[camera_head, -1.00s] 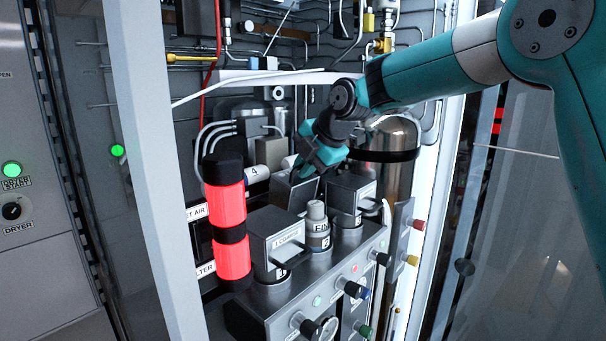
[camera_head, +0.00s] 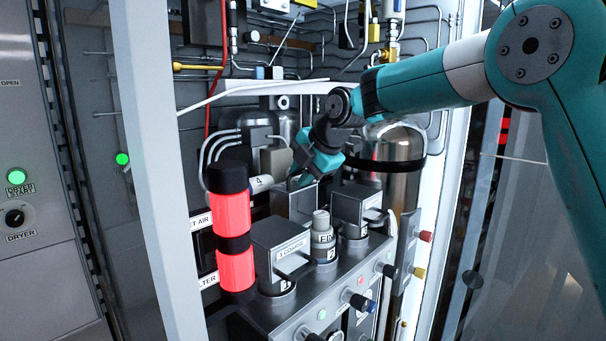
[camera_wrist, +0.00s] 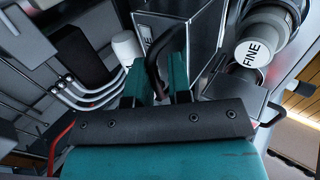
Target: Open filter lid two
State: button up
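The rear silver filter box (camera_head: 297,205) stands behind the front-left filter box (camera_head: 281,250) and left of the right filter box (camera_head: 357,207). Each of the front and right boxes has a dark handle sticking out. My gripper (camera_head: 303,180) is at the top of the rear box. In the wrist view my gripper (camera_wrist: 160,88) has its teal fingers close together with a dark curved handle (camera_wrist: 156,55) between them, beside the metal box face (camera_wrist: 185,45). The number on the rear box is not readable.
A canister marked FINE (camera_head: 322,237) stands between the boxes. A red-and-black light column (camera_head: 235,225) and a white cabinet post (camera_head: 155,150) stand at the left. Thin pipes and a steel tank (camera_head: 395,165) are behind. Valve knobs (camera_head: 362,303) line the front panel.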

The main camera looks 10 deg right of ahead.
jog(key=b+v, duration=0.3)
jog(key=v, duration=1.4)
jog(key=shift+r, duration=0.25)
jog(key=shift+o, duration=0.2)
jog(key=shift+s+d, duration=0.1)
